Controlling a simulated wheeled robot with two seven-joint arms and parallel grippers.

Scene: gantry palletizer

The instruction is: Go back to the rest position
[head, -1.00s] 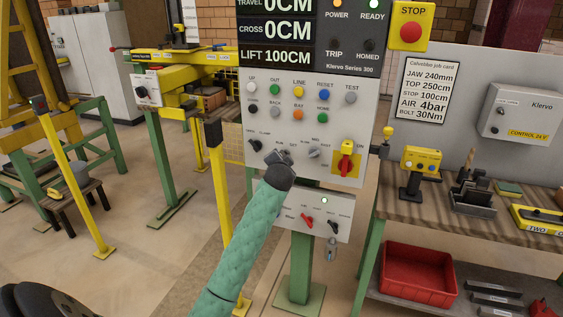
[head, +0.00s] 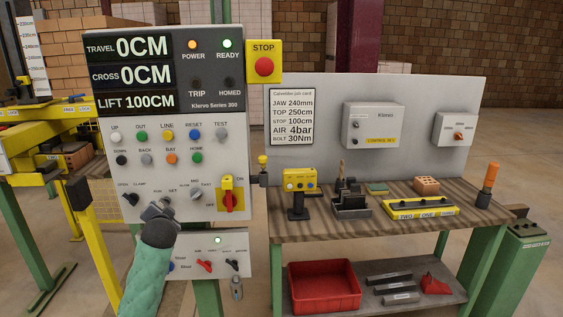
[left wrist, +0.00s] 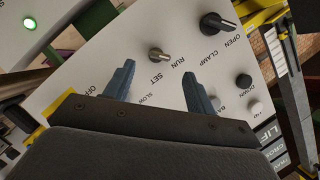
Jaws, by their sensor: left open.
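My left arm rises from the bottom left in the head view, with its gripper (head: 158,211) in front of the lower part of the control panel (head: 215,135). In the left wrist view the two blue fingers of my left gripper (left wrist: 158,84) stand apart with nothing between them. The RUN/SET switch (left wrist: 159,55) is just beyond the fingertips, apart from them. The OPEN/CLAMP switch (left wrist: 217,23) is farther up and right. In the head view my gripper covers part of the switch row. My right gripper is in neither view.
A yellow STOP box (head: 264,62) juts from the panel's right side. Yellow gantry rails (head: 45,120) are at left.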

